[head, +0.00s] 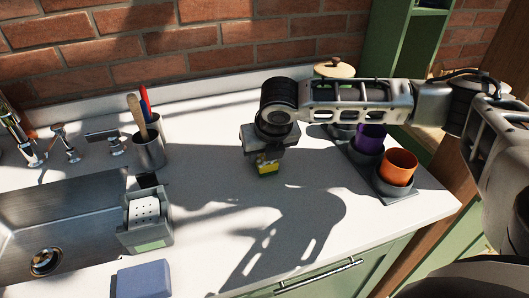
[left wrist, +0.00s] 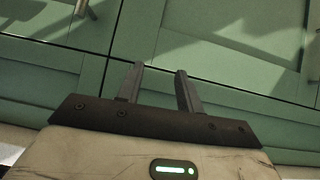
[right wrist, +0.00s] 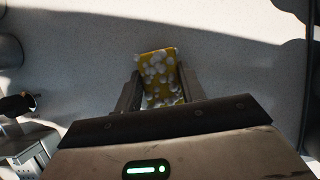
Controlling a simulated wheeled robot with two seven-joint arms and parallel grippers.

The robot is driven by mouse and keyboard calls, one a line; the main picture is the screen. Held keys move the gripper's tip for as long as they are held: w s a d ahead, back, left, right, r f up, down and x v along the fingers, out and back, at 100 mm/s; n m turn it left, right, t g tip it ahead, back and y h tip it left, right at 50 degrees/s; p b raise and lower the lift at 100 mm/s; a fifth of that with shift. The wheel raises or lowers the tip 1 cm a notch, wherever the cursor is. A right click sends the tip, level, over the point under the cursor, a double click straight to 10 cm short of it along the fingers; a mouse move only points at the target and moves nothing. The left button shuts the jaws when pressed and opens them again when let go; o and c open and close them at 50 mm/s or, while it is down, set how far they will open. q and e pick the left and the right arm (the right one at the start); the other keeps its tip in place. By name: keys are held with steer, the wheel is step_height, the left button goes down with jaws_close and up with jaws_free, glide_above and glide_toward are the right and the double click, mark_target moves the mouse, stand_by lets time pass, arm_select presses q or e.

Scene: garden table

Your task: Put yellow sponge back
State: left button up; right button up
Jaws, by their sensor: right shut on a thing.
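The yellow sponge (head: 268,168) is small and hangs below my right gripper (head: 266,158) over the middle of the white counter. In the right wrist view the sponge (right wrist: 160,76) is yellow with white foam-like spots and sits between the fingers of my right gripper (right wrist: 159,92), which is shut on it. A grey caddy (head: 146,222) with a white perforated insert stands at the sink's right edge, left of the gripper. My left gripper (left wrist: 154,84) is open and empty in front of green cabinet doors. It is not in the head view.
A steel cup with utensils (head: 149,150) stands behind the caddy. A blue block (head: 143,280) lies at the counter's front. The steel sink (head: 62,232) is at left. Purple (head: 370,137) and orange (head: 398,166) cups stand in a dark tray at right. The counter between is clear.

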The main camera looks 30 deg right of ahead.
steer(key=o, duration=1.1)
steer(key=shift+f, duration=0.1)
steer(key=p+v, duration=0.1)
steer(key=v, duration=1.1)
steer(key=shift+s, duration=0.1)
